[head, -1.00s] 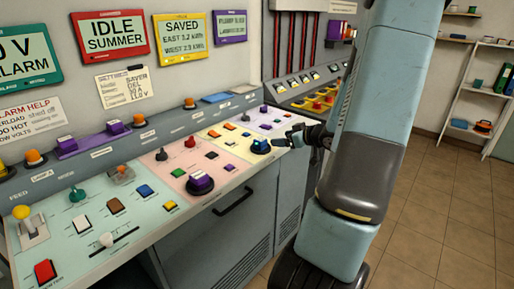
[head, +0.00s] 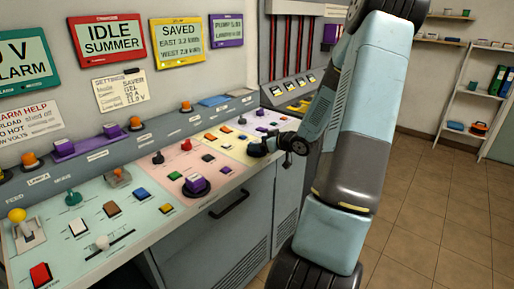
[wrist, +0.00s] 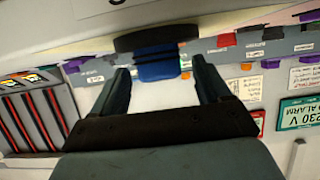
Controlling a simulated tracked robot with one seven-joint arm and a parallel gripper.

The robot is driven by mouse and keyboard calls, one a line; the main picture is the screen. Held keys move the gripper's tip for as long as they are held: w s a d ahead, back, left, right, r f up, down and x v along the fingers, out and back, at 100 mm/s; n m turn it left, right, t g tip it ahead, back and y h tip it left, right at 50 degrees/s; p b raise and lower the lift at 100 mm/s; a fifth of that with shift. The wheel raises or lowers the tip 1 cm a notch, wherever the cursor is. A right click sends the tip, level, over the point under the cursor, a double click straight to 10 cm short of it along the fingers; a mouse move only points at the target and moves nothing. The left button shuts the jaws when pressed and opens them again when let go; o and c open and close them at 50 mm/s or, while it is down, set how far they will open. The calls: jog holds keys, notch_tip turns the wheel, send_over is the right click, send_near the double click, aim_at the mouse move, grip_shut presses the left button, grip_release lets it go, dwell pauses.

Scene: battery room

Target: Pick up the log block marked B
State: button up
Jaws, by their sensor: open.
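I cannot make out a block with a readable letter B in either view. My gripper (head: 272,146) is open and reaches to the pale yellow panel of the console, at a dark round knob (head: 257,150). In the wrist view, which is upside down, my open fingers (wrist: 162,75) are on either side of a blue piece (wrist: 157,66) on a dark disc; I see no clear grip on it. Purple blocks (head: 64,148) and a flat blue piece (head: 214,100) sit along the console's raised ledge; their markings are too small to read.
The sloping console (head: 110,210) carries several buttons, knobs and levers close together. A purple-topped knob (head: 195,185) stands on the pink panel. Signs hang on the wall behind. Shelves (head: 480,95) stand at the right, and the tiled floor there is clear.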

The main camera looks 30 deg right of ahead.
jog(key=shift+r+x, duration=0.2)
jog(key=shift+x, duration=1.95)
jog(key=c, duration=1.2)
jog(key=shift+o, duration=0.2)
jog(key=shift+r, duration=0.1)
